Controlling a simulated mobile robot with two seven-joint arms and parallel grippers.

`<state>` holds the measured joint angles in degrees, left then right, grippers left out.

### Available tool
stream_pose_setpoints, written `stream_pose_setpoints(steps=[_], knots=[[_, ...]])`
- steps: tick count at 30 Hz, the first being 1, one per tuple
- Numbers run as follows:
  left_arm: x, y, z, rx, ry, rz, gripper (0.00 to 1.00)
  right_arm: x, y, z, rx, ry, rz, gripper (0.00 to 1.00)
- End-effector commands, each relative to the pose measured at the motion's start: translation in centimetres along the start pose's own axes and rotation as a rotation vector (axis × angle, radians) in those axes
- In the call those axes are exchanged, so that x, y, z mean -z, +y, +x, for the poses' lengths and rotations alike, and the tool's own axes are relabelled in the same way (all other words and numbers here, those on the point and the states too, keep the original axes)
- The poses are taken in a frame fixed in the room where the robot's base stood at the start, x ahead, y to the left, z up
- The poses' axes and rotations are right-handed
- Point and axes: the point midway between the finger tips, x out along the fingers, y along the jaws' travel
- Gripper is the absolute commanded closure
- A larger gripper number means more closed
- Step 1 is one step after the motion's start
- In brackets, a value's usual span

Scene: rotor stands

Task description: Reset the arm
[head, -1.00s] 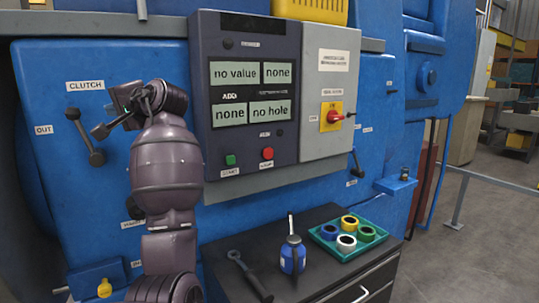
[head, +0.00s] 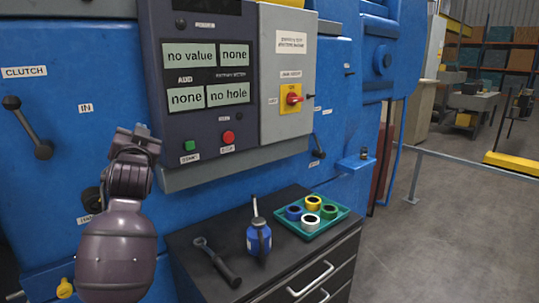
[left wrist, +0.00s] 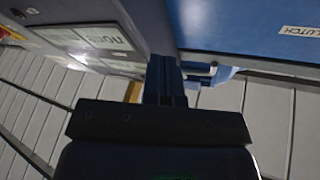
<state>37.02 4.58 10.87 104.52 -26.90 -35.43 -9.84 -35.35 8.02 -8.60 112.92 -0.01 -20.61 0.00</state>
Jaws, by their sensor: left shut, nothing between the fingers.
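My left arm, dark purple, rises from the bottom left of the head view. The panel's screens and the CLUTCH label show there too. My right gripper is not in view.
The panel (head: 210,80) has green and red buttons, and a red switch (head: 293,98) is beside it. A dark cabinet (head: 290,262) below holds a blue bottle (head: 259,238), a black-handled tool (head: 218,264) and a teal tray (head: 300,233) of colored rings. Open floor lies right.

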Motion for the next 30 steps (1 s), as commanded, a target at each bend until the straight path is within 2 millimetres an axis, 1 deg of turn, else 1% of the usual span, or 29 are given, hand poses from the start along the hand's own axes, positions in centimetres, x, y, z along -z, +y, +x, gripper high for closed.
stream_pose_setpoints(steps=[1,5,6,8,11,14,15,17,18,20,21,23,24,26,27,29,30], knots=[[-2.1,1.4,-1.3,-0.04,0.0,-0.028,1.0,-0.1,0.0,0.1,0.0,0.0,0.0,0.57],[-6.4,4.4,-4.7,-0.133,-0.002,-0.114,1.0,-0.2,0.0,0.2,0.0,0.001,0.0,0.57],[-7.7,5.2,-5.9,-0.16,-0.006,-0.14,1.0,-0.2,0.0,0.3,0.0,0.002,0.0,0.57],[-9.7,6.3,-7.7,-0.197,-0.018,-0.176,1.0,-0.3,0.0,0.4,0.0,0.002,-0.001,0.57],[-13.1,8.1,-10.9,-0.257,-0.049,-0.232,1.0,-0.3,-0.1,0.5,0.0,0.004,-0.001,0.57],[-16.3,9.6,-14.4,-0.309,-0.09,-0.282,1.0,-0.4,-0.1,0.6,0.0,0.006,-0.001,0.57],[-17.6,10.2,-15.9,-0.329,-0.11,-0.299,1.0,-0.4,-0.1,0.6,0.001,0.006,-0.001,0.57],[-19.6,10.9,-18.1,-0.356,-0.143,-0.321,1.0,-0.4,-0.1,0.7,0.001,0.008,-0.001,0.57],[-20.8,11.4,-19.7,-0.373,-0.165,-0.335,1.0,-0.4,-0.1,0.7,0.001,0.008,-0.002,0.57],[-22.7,11.9,-22.1,-0.396,-0.203,-0.352,1.0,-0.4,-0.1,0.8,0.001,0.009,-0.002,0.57],[-23.9,12.3,-23.8,-0.412,-0.229,-0.36,1.0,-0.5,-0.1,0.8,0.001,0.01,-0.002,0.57],[-25.8,12.7,-26.3,-0.432,-0.273,-0.37,1.0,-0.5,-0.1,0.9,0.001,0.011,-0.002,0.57],[-27.0,12.9,-28.1,-0.445,-0.303,-0.374,1.0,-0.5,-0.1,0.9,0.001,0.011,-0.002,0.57],[-28.8,13.2,-30.8,-0.464,-0.353,-0.38,1.0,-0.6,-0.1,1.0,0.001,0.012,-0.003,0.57],[-29.9,13.3,-32.6,-0.474,-0.387,-0.38,1.0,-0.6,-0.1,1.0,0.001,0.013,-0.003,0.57],[-31.6,13.4,-35.4,-0.489,-0.438,-0.378,1.0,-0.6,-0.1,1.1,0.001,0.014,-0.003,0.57],[-32.7,13.4,-37.3,-0.497,-0.473,-0.373,1.0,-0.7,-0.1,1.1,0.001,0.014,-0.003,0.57]])
